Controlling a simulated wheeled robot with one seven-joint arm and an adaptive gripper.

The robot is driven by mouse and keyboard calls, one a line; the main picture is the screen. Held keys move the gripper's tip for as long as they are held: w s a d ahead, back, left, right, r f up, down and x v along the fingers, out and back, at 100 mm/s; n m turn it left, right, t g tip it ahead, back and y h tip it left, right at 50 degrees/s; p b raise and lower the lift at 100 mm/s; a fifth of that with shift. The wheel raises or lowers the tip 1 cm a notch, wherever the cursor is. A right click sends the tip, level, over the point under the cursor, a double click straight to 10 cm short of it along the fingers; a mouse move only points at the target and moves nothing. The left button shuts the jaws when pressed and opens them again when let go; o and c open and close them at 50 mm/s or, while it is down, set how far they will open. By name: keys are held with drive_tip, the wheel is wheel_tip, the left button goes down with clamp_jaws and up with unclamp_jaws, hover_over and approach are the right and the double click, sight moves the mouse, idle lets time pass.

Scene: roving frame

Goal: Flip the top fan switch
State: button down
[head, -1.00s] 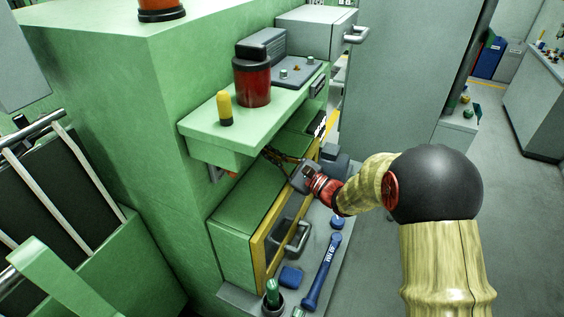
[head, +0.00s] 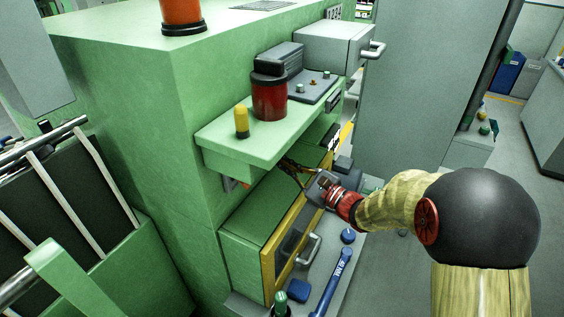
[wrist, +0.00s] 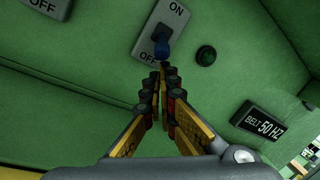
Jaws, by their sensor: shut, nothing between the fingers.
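In the wrist view, a grey switch plate (wrist: 178,24) marked ON and OFF sits on a green panel. Its blue toggle (wrist: 161,42) is just beyond my fingertips; I cannot tell whether they touch it or which way it is thrown. A second grey plate (wrist: 60,8) marked OFF is cut off at the top left. No fan label is readable. My gripper (wrist: 160,84) is shut and empty, pointing at the blue toggle. In the head view, my gripper (head: 291,166) reaches under a green shelf, where the switches are hidden.
The green shelf (head: 225,138) overhangs my gripper, bearing a red-black cylinder (head: 270,98) and a yellow-topped peg (head: 241,122). A yellow-edged green box (head: 250,225) stands below.

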drive_tip(key=shift+s+d+r+g+h+p, duration=0.2)
drive_tip(key=shift+r+g+h+p, duration=0.3)
drive_tip(key=shift+p, duration=0.45)
drive_tip(key=r+g+h+p, duration=0.1)
drive_tip(key=p, duration=0.1)
drive_tip(key=g+h+p, duration=0.1)
drive_tip(key=p, duration=0.1)
drive_tip(key=d+r+n+h+p, duration=0.1)
drive_tip(key=p, duration=0.1)
drive_tip(key=shift+s+d+r+g, duration=0.1)
drive_tip(key=shift+s+r+g, duration=0.2)
drive_tip(key=shift+r+g, duration=0.1)
drive_tip(key=shift+r, duration=0.8)
drive_tip(key=shift+f, duration=0.15)
